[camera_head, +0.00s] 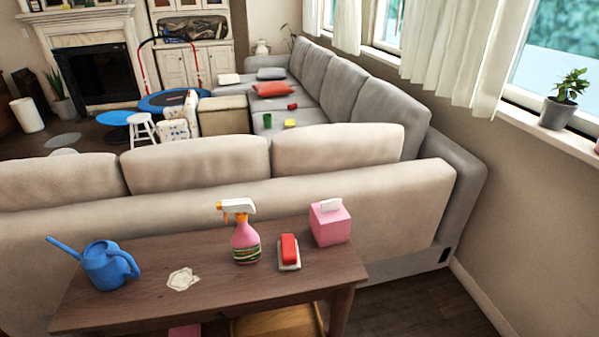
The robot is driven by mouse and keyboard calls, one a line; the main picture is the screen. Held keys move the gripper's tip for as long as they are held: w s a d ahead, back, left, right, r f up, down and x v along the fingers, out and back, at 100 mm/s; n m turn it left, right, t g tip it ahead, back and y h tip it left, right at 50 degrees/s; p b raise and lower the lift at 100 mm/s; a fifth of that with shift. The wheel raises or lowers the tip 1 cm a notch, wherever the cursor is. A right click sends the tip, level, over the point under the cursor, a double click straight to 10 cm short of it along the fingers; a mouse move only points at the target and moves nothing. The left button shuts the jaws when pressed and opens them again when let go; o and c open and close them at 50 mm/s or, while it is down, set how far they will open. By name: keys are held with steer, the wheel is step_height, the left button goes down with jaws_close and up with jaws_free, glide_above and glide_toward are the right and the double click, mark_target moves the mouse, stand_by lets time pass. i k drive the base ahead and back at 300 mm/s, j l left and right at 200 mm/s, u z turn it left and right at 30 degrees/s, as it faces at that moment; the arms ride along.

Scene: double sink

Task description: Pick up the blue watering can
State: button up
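The blue watering can (107,267) stands upright at the left end of a brown wooden console table (225,290). Its long spout points up and to the left, and its handle is on the right side. It looks clear of the other things on the table. My gripper does not show in this view.
A crumpled cream cloth or paper (183,279), a pink spray bottle (246,236), a red block on a small tray (289,251) and a pink tissue box (330,222) are on the table. A beige sofa (200,165) stands right behind it. Dark floor shows at the right.

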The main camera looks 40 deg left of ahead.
mark_target(107, 266)
steer(key=k+j+u, duration=0.15)
steer(key=k+u, duration=0.25)
steer(key=k, duration=0.25)
steer(key=i+j+u, duration=0.1)
steer(key=u, duration=0.35)
steer(key=i+j+u, duration=0.15)
steer(key=j+u, duration=0.15)
steer(key=u, duration=0.15)
steer(key=i+j+u, duration=0.1)
steer(key=u, duration=0.35)
steer(key=i, duration=0.2)
steer(key=z, duration=1.8)
steer(key=u, duration=1.8)
